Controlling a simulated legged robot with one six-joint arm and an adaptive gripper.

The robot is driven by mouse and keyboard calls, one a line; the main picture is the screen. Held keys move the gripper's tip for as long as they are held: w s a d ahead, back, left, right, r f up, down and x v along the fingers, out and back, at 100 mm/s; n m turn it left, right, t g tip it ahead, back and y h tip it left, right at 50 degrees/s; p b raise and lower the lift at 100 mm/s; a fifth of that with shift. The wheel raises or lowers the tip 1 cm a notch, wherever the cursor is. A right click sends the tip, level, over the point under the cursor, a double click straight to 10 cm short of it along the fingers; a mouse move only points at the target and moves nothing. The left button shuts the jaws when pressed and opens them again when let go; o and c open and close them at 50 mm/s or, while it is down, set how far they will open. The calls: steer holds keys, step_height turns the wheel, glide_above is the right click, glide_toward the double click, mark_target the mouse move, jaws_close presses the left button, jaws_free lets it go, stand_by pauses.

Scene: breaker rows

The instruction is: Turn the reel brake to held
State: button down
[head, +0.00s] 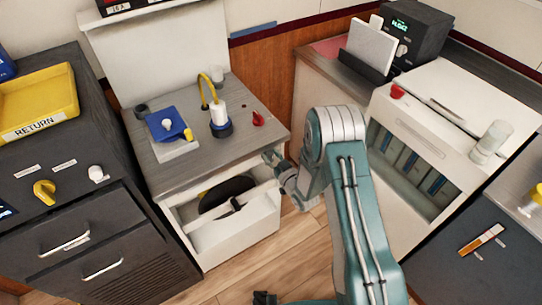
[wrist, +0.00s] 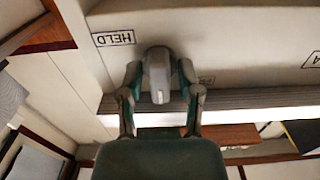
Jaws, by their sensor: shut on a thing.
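In the wrist view my gripper (wrist: 160,95) is shut on a grey, rounded knob (wrist: 158,62), the reel brake, on a pale panel. A label reading HELD (wrist: 113,38), upside down in this view, is beside the knob at the left. In the head view my gripper (head: 274,160) is at the right front edge of the grey-topped cabinet (head: 240,172). The knob cannot be made out there. The knob's exact pointing direction is hard to tell.
Below the cabinet top, a dark reel (head: 226,195) sits in an open white bay. A blue block (head: 168,128), a white cylinder with a yellow hose (head: 219,115) and a red handle (head: 258,119) stand on top. A white machine (head: 420,135) stands close at the right.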

steer(key=shift+m, duration=0.3)
steer(key=m, duration=0.3)
steer(key=shift+w+d+m, duration=0.1)
steer(key=shift+m, duration=0.2)
steer(key=m, duration=0.4)
steer(key=shift+m, duration=0.3)
steer(key=m, duration=0.5)
steer(key=shift+d+f, duration=0.1)
steer(key=shift+f, duration=0.1)
steer(key=shift+d+f+m, duration=0.1)
steer(key=shift+m, duration=1.9)
steer(key=shift+f, duration=0.1)
steer(key=c, duration=0.6)
jaws_free()
